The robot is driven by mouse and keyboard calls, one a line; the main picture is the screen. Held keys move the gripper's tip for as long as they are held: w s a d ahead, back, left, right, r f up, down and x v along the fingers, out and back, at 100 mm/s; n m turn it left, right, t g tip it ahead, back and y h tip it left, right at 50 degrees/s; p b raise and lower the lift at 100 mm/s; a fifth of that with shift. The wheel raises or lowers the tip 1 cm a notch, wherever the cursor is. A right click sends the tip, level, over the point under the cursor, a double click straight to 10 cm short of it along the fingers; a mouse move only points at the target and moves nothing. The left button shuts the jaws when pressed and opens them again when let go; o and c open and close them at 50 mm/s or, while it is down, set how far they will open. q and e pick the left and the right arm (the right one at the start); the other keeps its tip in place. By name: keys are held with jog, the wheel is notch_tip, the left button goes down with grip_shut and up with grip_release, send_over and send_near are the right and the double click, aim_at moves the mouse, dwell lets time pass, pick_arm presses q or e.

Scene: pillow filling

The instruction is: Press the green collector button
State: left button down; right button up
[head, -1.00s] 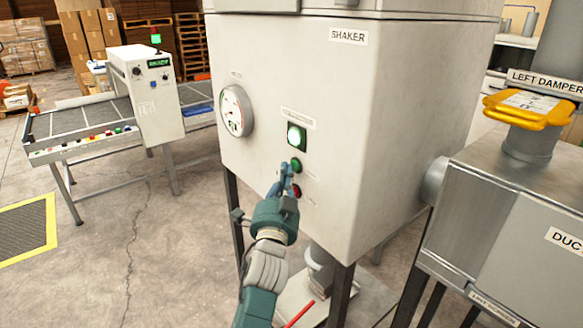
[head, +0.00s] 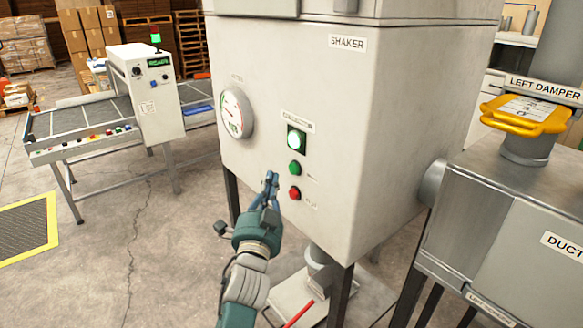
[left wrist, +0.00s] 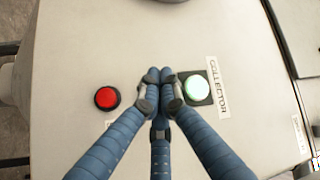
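The green collector button (head: 294,168) is on the front of the pale SHAKER cabinet (head: 400,120), below a square lamp (head: 296,141) that glows pale green. A red button (head: 295,193) sits just below it. My left gripper (head: 271,178) is to the left of the buttons, its tips apart from the green button. In the left wrist view the fingers (left wrist: 160,75) are shut together and empty. They stand between the red button (left wrist: 107,98) and the lit lamp (left wrist: 196,88), hiding the green button. My right gripper is not in view.
A round gauge (head: 234,113) is on the cabinet to the left of the buttons. A metal duct box (head: 480,215) with a yellow-handled left damper (head: 526,112) stands at the right. A conveyor (head: 90,120) stands at the left, with open floor (head: 130,240) before it.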

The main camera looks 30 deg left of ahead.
pick_arm(q)
jog(key=shift+s+a, duration=0.25)
jog(key=shift+s, duration=0.3)
jog(key=shift+s+a, duration=0.2)
jog(key=shift+s, duration=0.3)
